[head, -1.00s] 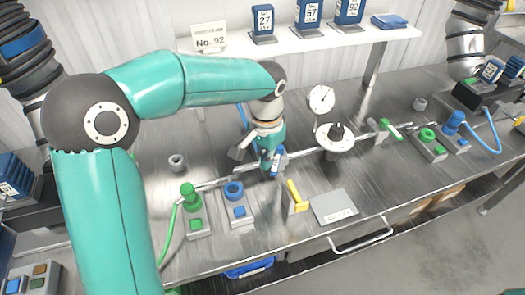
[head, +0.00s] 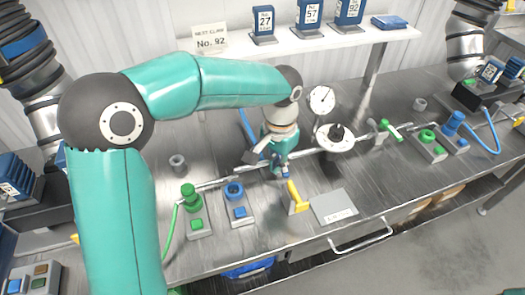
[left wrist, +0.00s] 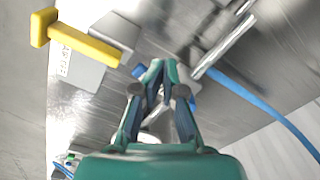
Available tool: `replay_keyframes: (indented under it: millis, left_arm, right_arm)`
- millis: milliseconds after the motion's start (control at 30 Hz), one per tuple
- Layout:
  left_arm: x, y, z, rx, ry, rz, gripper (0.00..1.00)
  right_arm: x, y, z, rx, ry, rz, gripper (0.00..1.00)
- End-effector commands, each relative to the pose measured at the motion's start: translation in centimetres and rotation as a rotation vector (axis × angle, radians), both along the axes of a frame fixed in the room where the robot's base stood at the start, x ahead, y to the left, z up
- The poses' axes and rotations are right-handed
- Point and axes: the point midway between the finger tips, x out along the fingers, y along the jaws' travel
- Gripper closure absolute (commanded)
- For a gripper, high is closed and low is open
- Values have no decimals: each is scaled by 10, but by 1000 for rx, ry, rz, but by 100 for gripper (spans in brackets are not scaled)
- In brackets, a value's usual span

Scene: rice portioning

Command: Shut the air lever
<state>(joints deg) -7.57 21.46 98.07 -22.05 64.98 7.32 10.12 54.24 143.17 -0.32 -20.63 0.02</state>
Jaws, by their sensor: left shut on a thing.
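My left gripper (head: 281,168) is over the pipe at the middle of the bench, fingers pointing down. It is shut on a blue lever handle (head: 286,174), of which only a small part shows below the fingers. In the left wrist view, the closed fingertips (left wrist: 157,70) have a bit of blue (left wrist: 138,72) beside them. The fingers hide most of the lever and its pivot, so its exact angle is unclear. My right gripper is not in view.
A yellow lever (head: 297,197) stands close in front of the gripper, by a grey plate (head: 334,207). A dial gauge (head: 322,99) and round white fitting (head: 334,139) are to the right. Blue (head: 238,211) and green (head: 195,223) button units stand to the left.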

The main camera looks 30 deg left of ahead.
Motion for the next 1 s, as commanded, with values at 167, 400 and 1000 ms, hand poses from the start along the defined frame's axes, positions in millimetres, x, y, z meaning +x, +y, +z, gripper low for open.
replay_keyframes:
  millis: [167, 400, 1000]
  left_arm:
    - [3, -13, -4, -1, 13, -5, 100]
    - [2, -11, 6, 0, 9, -2, 100]
    - [-4, -3, 71, -1, 0, 0, 100]
  right_arm:
    - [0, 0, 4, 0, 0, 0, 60]
    - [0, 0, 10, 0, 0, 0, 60]
    - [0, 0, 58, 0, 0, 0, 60]
